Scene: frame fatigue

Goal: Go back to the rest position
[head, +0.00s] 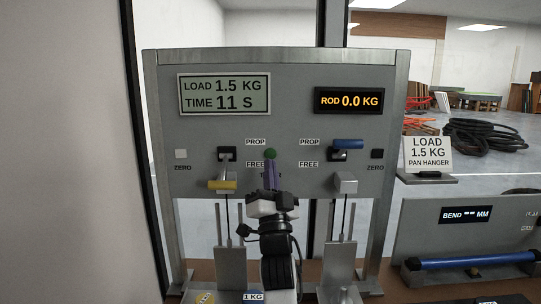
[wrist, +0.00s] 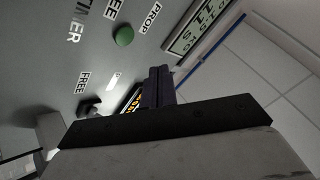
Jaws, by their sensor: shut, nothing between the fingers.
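My gripper (head: 271,165) is in front of the middle of the grey test panel (head: 290,115), pointing up at it. Its dark fingers (wrist: 160,72) are shut together and empty. The green button (head: 271,153) shows just above the fingertips in the head view. In the wrist view the same green button (wrist: 123,36) lies to the left of the fingertips; I cannot tell how far the fingers are from the panel. The load display (head: 224,94) reads 1.5 KG and TIME 11 S. The rod display (head: 352,100) reads 0.0 KG.
A yellow-handled lever (head: 222,185) sits low at FREE on the left; a blue-handled lever (head: 348,144) sits at PROP on the right. Metal hangers and uprights (head: 341,262) stand below the panel. A bend gauge (head: 466,215) with a blue rod (head: 470,261) is at right.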

